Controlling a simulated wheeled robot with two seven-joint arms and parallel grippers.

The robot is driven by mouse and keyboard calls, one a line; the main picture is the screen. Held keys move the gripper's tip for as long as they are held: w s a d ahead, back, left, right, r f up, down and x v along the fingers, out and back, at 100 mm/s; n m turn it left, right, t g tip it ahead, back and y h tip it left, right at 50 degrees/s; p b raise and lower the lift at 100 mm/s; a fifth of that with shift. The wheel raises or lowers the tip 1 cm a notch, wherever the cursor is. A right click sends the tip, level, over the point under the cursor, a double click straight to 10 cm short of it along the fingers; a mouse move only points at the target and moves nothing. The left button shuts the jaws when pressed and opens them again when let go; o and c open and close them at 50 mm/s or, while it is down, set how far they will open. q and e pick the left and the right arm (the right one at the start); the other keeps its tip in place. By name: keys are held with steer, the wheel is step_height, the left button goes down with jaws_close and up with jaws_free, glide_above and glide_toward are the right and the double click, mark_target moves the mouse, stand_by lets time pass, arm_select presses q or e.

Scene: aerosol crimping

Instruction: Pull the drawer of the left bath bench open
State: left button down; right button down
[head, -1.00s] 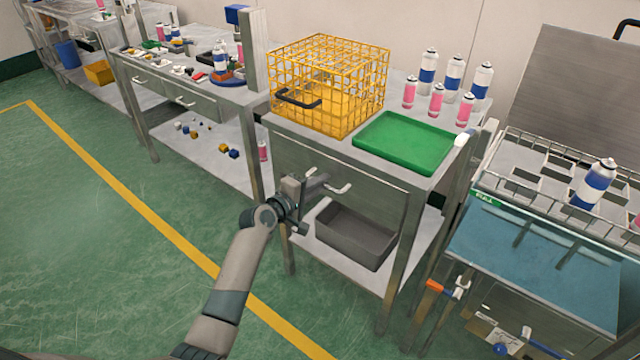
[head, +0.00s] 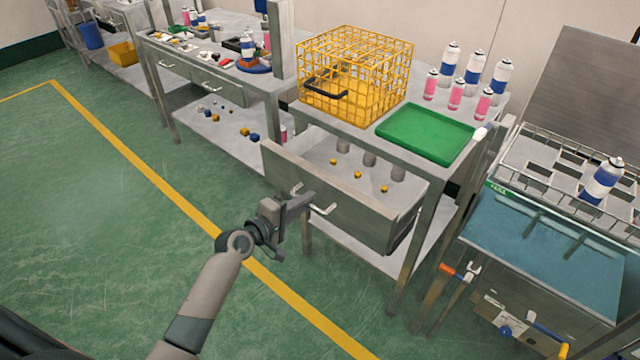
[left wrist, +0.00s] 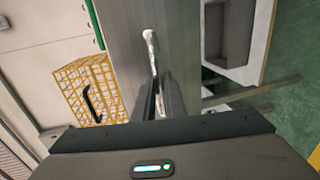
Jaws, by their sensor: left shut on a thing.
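The bench drawer (head: 345,205) stands pulled well out from under its metal worktop. Its inside shows several small yellow pieces and grey cylinders. The drawer front carries a pale bar handle (head: 322,209), which also shows in the left wrist view (left wrist: 152,50). My left gripper (head: 300,203) is at the drawer front, its fingers shut on the handle. In the left wrist view the two fingers (left wrist: 155,95) close around the bar. The gripper hides part of the handle in the head view. My right gripper is not in view.
On the worktop stand a yellow wire basket (head: 355,75) with a black handle, a green tray (head: 427,134), and several pink and blue-white cans. A water tank (head: 540,255) with a rack is at the right. Green floor in front of the drawer is clear.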

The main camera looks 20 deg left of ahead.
arm_select(q)
steer(key=f+v, duration=0.2)
steer(key=v, duration=0.9)
steer(key=shift+s+a+f, duration=0.15)
steer(key=shift+s+a, duration=0.05)
steer(key=shift+s, duration=0.4)
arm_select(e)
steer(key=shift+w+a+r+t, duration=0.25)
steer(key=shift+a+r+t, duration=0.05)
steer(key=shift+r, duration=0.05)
arm_select(q)
steer(key=c, duration=1.8)
jaws_free()
